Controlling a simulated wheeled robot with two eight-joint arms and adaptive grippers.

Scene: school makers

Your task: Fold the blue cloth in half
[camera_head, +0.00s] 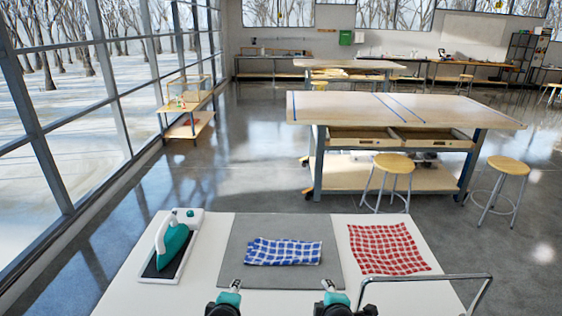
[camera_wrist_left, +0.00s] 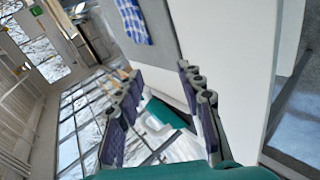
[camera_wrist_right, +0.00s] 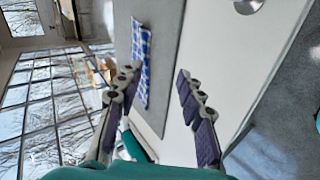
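The blue checked cloth (camera_head: 283,252) lies on a grey mat (camera_head: 238,228) in the middle of the white table. It is a wide strip, shallower front to back than the red cloth, with slightly uneven edges. It also shows in the left wrist view (camera_wrist_left: 133,22) and the right wrist view (camera_wrist_right: 142,62). My left gripper (camera_head: 235,285) is at the table's near side, in front of the cloth's left end, open and empty. My right gripper (camera_head: 328,285) is in front of its right end, open and empty. Neither touches the cloth.
A red checked cloth (camera_head: 388,248) lies flat right of the mat. A teal iron (camera_head: 172,244) stands on its rest at the left. A metal rail (camera_head: 430,278) rises at the near right edge. A workbench (camera_head: 400,110) and stools (camera_head: 394,164) stand beyond the table.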

